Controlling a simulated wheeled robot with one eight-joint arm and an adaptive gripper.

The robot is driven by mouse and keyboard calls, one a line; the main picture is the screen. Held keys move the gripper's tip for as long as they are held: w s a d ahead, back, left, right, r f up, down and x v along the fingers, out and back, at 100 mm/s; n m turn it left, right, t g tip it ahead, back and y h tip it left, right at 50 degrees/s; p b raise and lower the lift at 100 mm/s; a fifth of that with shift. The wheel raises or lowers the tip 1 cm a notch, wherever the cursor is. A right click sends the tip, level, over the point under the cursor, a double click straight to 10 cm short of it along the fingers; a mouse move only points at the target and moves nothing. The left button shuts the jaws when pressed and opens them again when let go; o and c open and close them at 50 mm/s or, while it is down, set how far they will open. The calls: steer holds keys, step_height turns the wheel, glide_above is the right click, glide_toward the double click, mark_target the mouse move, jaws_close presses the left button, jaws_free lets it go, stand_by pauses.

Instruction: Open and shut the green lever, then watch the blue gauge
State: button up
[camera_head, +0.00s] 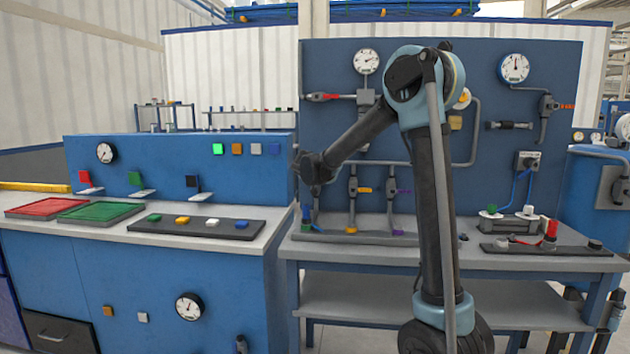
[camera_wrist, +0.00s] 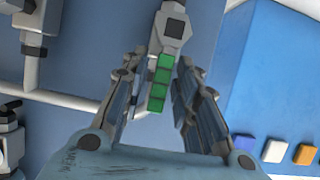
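The green lever (camera_wrist: 160,82) shows in the wrist view as a green segmented handle on a grey valve body (camera_wrist: 172,28). It lies between the two fingers of my gripper (camera_wrist: 160,65), which are apart on either side of it. I cannot tell whether either finger touches it. In the head view my gripper (camera_head: 308,172) is at the left part of the blue pipe panel, and the lever is hidden there. Round white-faced gauges are on the panel at the top middle (camera_head: 366,61) and top right (camera_head: 513,68).
Valves with a yellow handle (camera_head: 364,190) and a purple handle (camera_head: 404,191) stand right of my gripper. A red-handled valve (camera_head: 323,97) is above. The bench (camera_head: 385,256) is below. A left counter holds red (camera_head: 42,208) and green (camera_head: 100,212) trays.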

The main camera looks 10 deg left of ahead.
steer(key=shift+r, duration=0.1)
steer(key=v, duration=1.1)
steer(key=shift+s, duration=0.45)
steer(key=shift+a, duration=0.1)
stand_by(1.1)
